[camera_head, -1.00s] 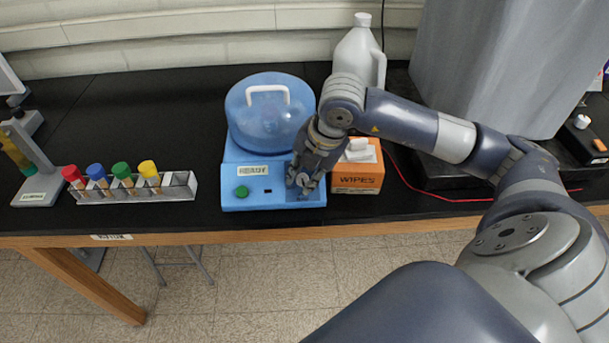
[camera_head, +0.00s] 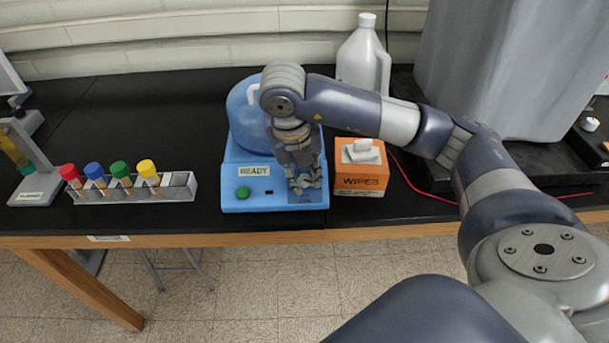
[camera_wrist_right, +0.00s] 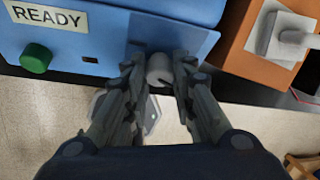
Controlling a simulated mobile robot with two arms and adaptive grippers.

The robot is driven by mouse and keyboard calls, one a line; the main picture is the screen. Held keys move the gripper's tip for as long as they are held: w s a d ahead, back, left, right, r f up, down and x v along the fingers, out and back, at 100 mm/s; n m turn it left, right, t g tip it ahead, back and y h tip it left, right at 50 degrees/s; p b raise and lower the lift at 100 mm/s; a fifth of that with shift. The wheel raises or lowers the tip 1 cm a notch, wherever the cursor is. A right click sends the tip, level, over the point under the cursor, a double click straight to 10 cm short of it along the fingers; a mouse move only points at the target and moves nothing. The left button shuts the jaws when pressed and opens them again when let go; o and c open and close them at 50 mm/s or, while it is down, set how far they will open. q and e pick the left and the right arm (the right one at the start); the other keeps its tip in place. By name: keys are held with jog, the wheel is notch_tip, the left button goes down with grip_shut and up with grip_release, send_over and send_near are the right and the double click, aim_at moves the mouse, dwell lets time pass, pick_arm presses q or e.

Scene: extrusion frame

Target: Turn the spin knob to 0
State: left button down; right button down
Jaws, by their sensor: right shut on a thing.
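The blue centrifuge (camera_head: 240,177) stands on the black bench, with a round lid and a label that reads READY. A green button (camera_head: 243,192) is on its front panel. My right gripper (camera_head: 305,184) is at the right end of that panel. In the right wrist view, a grey knob (camera_wrist_right: 159,68) sits between the fingertips of my right gripper (camera_wrist_right: 160,80), which are shut on it. The gripper hides the knob in the head view, and no pointer or scale on the knob can be read. My left gripper is not in view.
An orange wipes box (camera_head: 361,178) stands close to the right of the centrifuge. A white jug (camera_head: 361,58) is behind it. A rack of capped tubes (camera_head: 181,187) stands to the left, with bare bench between it and the centrifuge.

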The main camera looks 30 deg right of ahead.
jog(key=n+h+p, duration=0.1)
jog(key=n, duration=0.1)
jog(key=n+h, duration=0.1)
jog(key=n, duration=0.2)
jog(key=shift+a+h+p, duration=0.2)
jog(key=shift+h+p, duration=0.1)
jog(key=shift+p, duration=0.05)
jog(key=shift+n+h, duration=0.5)
jog(key=shift+n, duration=0.7)
jog(key=shift+a+f+n+t+h, duration=0.15)
jog(key=shift+n+t+h, duration=0.3)
jog(key=shift+n, duration=0.95)
jog(key=c, duration=1.3)
grip_release()
jog(key=shift+c, duration=0.2)
jog(key=v, duration=1.2)
